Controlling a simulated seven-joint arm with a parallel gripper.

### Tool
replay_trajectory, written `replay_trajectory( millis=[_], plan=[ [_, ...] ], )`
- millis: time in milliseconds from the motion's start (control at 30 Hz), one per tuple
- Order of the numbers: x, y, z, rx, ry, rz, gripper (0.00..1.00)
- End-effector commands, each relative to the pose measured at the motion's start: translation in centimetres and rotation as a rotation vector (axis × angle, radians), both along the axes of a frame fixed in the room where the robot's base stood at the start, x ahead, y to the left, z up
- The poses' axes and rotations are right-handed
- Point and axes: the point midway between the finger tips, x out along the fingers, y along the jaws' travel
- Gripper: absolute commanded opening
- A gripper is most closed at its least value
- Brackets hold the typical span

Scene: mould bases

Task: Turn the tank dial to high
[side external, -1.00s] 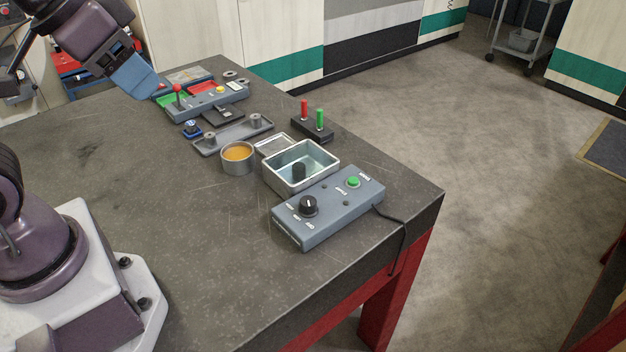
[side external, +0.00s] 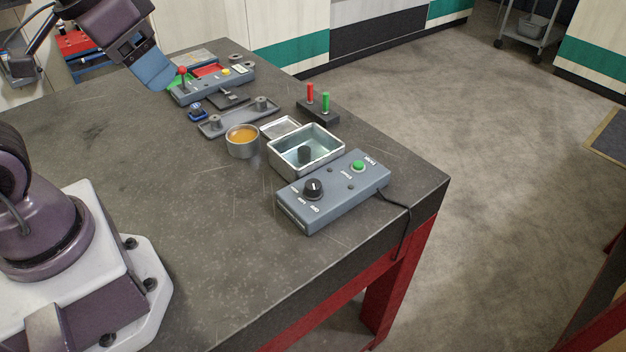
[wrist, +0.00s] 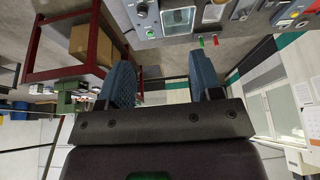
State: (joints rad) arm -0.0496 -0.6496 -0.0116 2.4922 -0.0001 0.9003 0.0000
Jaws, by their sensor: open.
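The tank dial (side external: 313,188) is a black round knob with a white pointer mark. It sits on the left part of a grey control box (side external: 345,199) near the table's right edge. The labels around it are too small to read. The metal tank (side external: 329,166) with liquid and a dark cylinder inside stands just behind the box. My gripper (side external: 169,86) is at the upper left in the side view, near the red-knobbed lever and well away from the dial. In the wrist view its two blue fingers (wrist: 165,88) are apart with nothing between them.
A cup of orange liquid (side external: 242,142) stands left of the tank. A grey tray with pegs (side external: 238,119), a lever box (side external: 214,88) and a stand with red and green handles (side external: 318,112) lie behind. The table front (side external: 190,220) is clear. A cable hangs off the right edge.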

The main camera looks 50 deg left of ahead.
Motion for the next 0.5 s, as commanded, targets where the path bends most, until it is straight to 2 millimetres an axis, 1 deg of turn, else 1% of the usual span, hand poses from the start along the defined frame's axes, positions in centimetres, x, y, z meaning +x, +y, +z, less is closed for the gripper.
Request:
replay_trajectory(
  millis=[33,133,267,367,500],
  plan=[
    [0.8,0.3,-0.8,0.001,0.055,0.016,0.59],
    [2.8,0.7,-2.3,-0.014,0.153,0.056,0.59],
    [5.9,1.0,-4.6,-0.078,0.263,0.173,0.59],
    [8.4,1.1,-6.7,-0.145,0.338,0.298,0.59],
    [11.9,1.1,-10.3,-0.26,0.436,0.513,0.59]
  ],
)
